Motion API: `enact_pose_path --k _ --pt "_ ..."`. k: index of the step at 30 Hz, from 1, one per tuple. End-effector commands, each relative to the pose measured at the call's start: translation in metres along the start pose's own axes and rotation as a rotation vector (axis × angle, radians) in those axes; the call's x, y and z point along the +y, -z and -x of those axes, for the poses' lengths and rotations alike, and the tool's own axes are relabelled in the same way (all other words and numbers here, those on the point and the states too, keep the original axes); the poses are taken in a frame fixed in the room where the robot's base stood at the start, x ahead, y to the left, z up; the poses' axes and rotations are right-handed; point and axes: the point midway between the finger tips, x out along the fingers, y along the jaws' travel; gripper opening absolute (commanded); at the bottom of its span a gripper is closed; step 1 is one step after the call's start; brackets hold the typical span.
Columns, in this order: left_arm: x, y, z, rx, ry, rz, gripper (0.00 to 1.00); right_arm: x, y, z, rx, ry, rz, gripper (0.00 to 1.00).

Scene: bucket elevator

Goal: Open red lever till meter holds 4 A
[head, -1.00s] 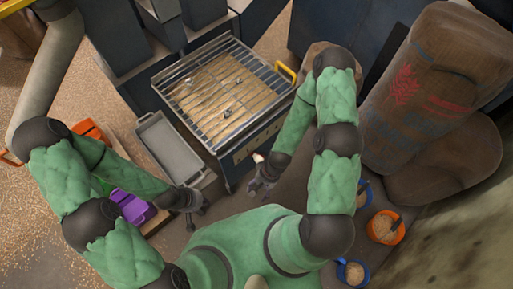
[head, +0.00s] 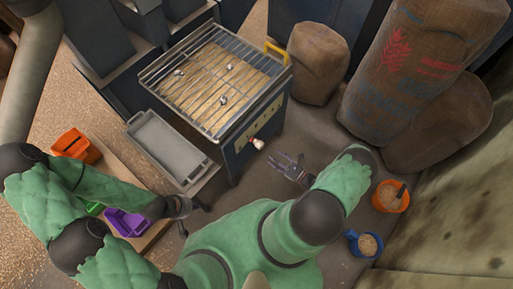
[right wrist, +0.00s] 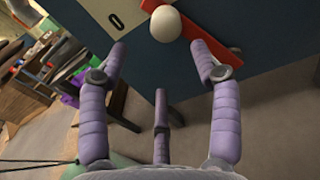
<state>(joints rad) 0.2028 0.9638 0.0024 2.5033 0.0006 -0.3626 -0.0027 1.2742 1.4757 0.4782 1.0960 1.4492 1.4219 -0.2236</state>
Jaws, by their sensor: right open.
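The red lever (right wrist: 216,37) with a round white knob (right wrist: 165,23) is on the dark cabinet's side in the right wrist view. In the head view the white knob (head: 257,143) sticks out from the front of the grated box. My right gripper (head: 288,163) is open and empty, just right of the knob in the head view. In the right wrist view its spread fingers (right wrist: 160,60) point towards the lever, with the knob beyond the tips and apart from them. My left gripper (head: 193,219) looks open and empty, low by the grey tray. No meter reading can be made out.
The grated box (head: 215,85) has a yellow handle (head: 276,50). A grey tray (head: 168,148) stands left of it. Orange (head: 76,146) and purple bins (head: 128,222) sit at the left. Brown sacks (head: 415,70), an orange bucket (head: 389,197) and a blue bucket (head: 364,243) stand at the right.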

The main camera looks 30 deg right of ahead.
Motion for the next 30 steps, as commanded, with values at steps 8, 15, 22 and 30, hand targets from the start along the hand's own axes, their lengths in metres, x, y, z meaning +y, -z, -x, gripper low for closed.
enact_pose_path --k 8,15,22,30 --pt "-0.002 0.0 -0.005 0.0 0.0 0.0 0.0 -0.009 0.001 -0.014 -0.019 0.04 0.005 0.64" --pt "-0.005 0.001 -0.014 0.0 0.0 0.0 0.0 -0.011 0.001 -0.057 -0.018 0.037 0.005 0.64" --pt "-0.007 0.001 -0.021 0.0 0.0 0.0 0.0 -0.012 0.0 -0.089 -0.018 0.037 0.005 0.64" --pt "-0.008 0.001 -0.023 0.0 0.0 0.0 0.0 -0.013 -0.001 -0.102 -0.016 0.04 0.005 0.64"
